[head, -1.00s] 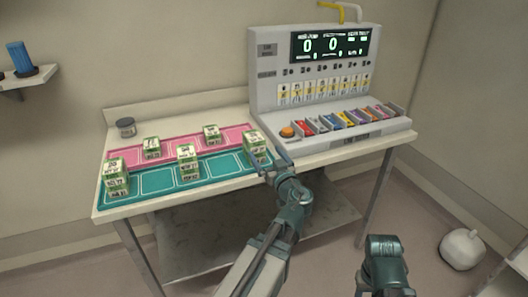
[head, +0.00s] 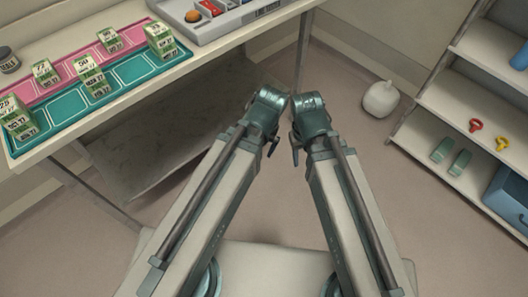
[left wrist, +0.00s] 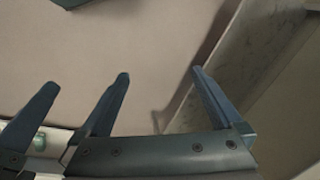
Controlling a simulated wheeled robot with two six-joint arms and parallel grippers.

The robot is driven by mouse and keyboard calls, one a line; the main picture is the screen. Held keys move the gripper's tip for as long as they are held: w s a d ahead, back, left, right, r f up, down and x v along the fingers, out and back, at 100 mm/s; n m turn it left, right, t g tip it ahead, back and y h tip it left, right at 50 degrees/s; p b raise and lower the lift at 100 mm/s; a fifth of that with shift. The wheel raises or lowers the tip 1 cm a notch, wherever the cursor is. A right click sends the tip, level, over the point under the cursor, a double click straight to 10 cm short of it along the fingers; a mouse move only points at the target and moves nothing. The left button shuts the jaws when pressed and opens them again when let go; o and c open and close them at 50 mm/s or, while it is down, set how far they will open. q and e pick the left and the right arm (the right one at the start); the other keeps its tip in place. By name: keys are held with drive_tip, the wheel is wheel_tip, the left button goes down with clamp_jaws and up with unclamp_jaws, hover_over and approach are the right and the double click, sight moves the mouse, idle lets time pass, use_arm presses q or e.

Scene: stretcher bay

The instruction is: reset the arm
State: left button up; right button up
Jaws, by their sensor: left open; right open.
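My left arm comes in from the left, and its gripper (head: 271,144) hangs low in front of my base, clear of the table. In the left wrist view the left gripper (left wrist: 160,88) has its two dark fingers apart with nothing between them. My right gripper (head: 296,150) hangs just beside it, almost mirrored and very close. Its jaws are mostly hidden in the head view, and nothing shows held in it. A dark finger at the left of the left wrist view looks like part of the right gripper.
A table (head: 45,150) at upper left bears a pink mat (head: 75,72), a teal mat (head: 60,112), several green-white blocks and a console (head: 225,25). A shelf rack (head: 440,115) stands at right. A white rounded jug (head: 381,99) is on the floor. Open floor lies between.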

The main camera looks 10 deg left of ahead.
use_arm(q)
drive_tip(key=s+d, duration=0.1)
drive_tip(key=s+d+m+h, duration=0.1)
drive_tip(key=shift+s+d+f+m+g, duration=0.1)
drive_tip(key=shift+d+f+m+g, duration=0.05)
drive_tip(key=shift+d+m+g, duration=0.2)
wheel_tip(320, 180, up, 10)
drive_tip(key=p, duration=1)
